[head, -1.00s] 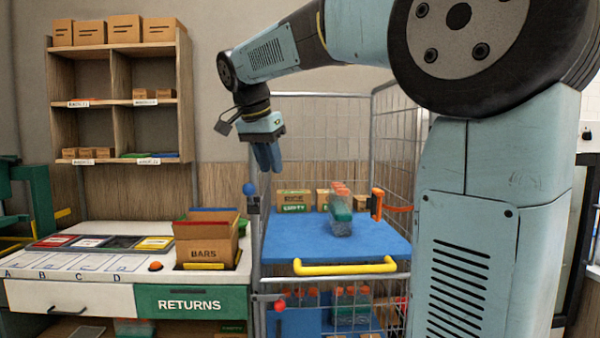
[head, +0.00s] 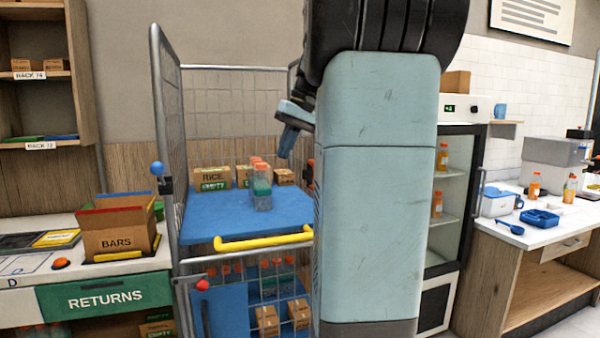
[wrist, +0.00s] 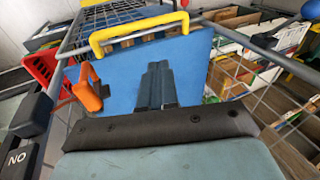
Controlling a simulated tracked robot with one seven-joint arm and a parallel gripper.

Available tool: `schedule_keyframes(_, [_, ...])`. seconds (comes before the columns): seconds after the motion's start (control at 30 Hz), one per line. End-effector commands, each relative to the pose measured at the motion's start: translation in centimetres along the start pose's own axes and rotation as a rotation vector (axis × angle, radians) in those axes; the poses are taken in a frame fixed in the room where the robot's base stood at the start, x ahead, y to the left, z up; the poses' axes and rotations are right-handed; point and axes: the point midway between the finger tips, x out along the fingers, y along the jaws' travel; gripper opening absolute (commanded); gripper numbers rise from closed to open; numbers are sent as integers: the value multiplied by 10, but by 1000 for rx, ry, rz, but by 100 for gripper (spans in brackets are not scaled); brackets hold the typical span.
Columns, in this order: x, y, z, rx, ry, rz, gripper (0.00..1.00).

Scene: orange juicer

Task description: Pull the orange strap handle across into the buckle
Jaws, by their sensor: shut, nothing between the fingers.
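The orange strap handle (wrist: 88,86) is at the left in the wrist view, beside the blue shelf of the cage trolley. In the head view my arm covers most of it; a sliver of orange (head: 310,172) shows at the arm's edge. A dark fitting (head: 167,185), possibly the buckle, sits on the trolley's left front post below a blue ball (head: 157,168). My gripper (head: 285,152) is shut and empty above the shelf. In the wrist view, its fingers (wrist: 158,68) are together, to the right of the handle and apart from it.
The trolley's blue shelf (head: 205,218) holds orange-capped bottles (head: 261,185) and small cartons. A yellow bar (head: 265,240) runs along its front. A counter with a BARS box (head: 115,242) stands left; a glass-door fridge (head: 440,230) stands right. Wire mesh sides bound the trolley.

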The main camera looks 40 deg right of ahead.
Motion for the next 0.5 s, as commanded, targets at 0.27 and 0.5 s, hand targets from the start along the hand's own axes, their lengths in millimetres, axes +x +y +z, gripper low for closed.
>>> schedule_keyframes(0.27, [-35, 67, 12, -197, 166, -147, 0])
schedule_keyframes(0.5, [-45, 85, 16, -272, 237, -173, 0])
